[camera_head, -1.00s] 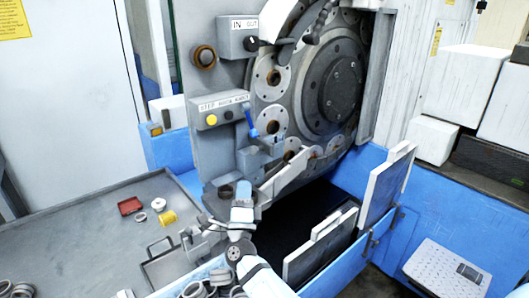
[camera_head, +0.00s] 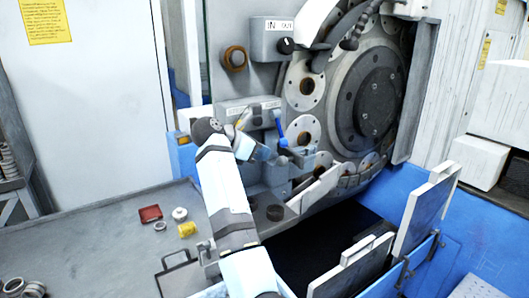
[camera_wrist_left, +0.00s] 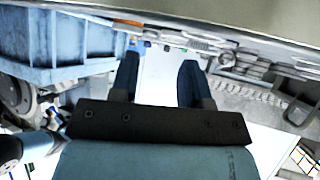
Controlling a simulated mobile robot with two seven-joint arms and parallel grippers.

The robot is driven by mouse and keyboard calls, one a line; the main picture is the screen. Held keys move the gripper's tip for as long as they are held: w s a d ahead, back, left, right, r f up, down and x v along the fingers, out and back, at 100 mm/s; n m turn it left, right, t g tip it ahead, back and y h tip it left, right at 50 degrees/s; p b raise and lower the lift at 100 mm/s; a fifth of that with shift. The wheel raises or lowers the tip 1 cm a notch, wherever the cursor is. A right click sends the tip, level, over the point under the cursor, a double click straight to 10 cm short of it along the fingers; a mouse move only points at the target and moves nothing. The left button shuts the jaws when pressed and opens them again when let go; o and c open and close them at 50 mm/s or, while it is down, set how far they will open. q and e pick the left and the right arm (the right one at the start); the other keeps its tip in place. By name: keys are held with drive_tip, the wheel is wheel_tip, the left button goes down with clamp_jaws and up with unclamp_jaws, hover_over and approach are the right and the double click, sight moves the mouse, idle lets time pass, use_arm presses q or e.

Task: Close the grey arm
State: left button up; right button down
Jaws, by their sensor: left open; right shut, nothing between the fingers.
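The grinder has a grey-white curved arm (camera_head: 314,22) at the top beside the round disc and a pale flat bar (camera_head: 316,190) low in front of it. I cannot tell for certain which is the grey arm. My right gripper (camera_head: 262,152) is shut and empty, at the left of the machine's front, just below the button panel and left of the blue-handled lever (camera_head: 281,128). Its fingertips are small in the view, and I cannot tell whether they touch anything. My left gripper (camera_wrist_left: 158,76) is open and empty in the left wrist view; it is outside the head view.
The big grinding disc (camera_head: 376,100) is right of the panel. Two upright pale flaps (camera_head: 427,208) (camera_head: 352,268) stand by the dark opening. A grey table (camera_head: 95,245) at left holds a red tray (camera_head: 150,214), a yellow part (camera_head: 187,229) and rings.

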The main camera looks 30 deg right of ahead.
approach(299, 158)
drive_tip(key=d+f, duration=0.2)
drive_tip(key=f, duration=0.1)
drive_tip(key=shift+d+f, duration=0.3)
drive_tip(key=shift+f, duration=0.05)
use_arm(q)
drive_tip(key=shift+r+p, duration=0.45)
drive_tip(key=shift+p, duration=0.05)
use_arm(e)
drive_tip(key=shift+w+d+r, duration=0.1)
drive_tip(key=shift+d, duration=0.5)
drive_tip(key=shift+w+d+r, duration=0.1)
drive_tip(key=shift+d, duration=0.5)
drive_tip(key=shift+d+f, duration=0.1)
drive_tip(key=shift+d, duration=0.45)
use_arm(q)
drive_tip(key=shift+a, duration=0.1)
drive_tip(key=shift+s+f, duration=0.1)
use_arm(e)
drive_tip(key=shift+d, duration=0.1)
